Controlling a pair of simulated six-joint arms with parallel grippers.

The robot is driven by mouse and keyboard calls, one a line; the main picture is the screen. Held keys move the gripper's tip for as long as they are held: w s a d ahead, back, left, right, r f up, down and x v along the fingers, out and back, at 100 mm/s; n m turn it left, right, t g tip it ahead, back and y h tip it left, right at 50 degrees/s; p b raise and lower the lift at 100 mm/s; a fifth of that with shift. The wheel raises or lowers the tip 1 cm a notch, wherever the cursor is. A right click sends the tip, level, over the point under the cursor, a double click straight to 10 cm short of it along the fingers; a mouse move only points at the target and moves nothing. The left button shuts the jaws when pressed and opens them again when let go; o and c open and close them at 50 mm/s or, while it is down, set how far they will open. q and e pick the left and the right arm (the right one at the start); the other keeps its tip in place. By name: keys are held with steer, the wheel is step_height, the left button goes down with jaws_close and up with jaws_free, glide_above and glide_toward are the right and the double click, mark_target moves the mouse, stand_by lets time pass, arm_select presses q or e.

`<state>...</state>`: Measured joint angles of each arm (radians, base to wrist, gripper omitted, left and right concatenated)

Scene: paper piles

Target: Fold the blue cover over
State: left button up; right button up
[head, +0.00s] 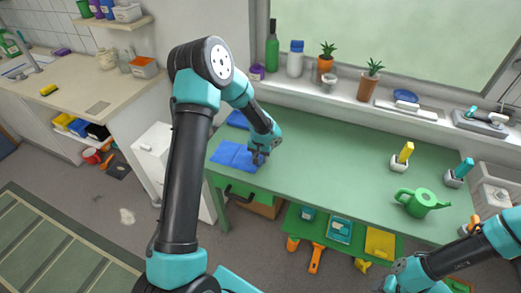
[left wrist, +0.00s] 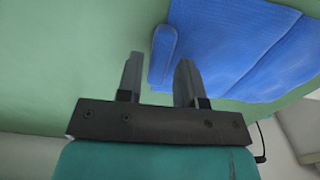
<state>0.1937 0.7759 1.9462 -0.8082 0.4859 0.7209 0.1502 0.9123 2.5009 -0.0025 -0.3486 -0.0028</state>
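The blue cover (head: 235,155) lies on the left end of the green table, with a crease line across it. In the left wrist view the blue cover (left wrist: 245,45) fills the upper right, and a narrow rounded blue strip (left wrist: 163,55) stands out at its left edge. My left gripper (head: 259,158) is over the cover's right side. In the left wrist view its fingers (left wrist: 157,68) are apart, with the strip showing between them; I cannot tell whether they touch it. My right gripper (head: 392,284) is low at the bottom right, far from the cover; its fingers are unclear.
Another blue piece (head: 238,119) lies behind the cover, partly hidden by my left arm. A green watering can (head: 421,202) and a yellow object in a white holder (head: 401,157) stand on the table's right. The table's middle (head: 325,160) is clear. Pots line the windowsill.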

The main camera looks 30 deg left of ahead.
arm_select(q)
steer(key=shift+f, duration=0.5)
jaws_close()
steer(key=shift+a+r, duration=0.1)
steer(key=shift+r, duration=0.1)
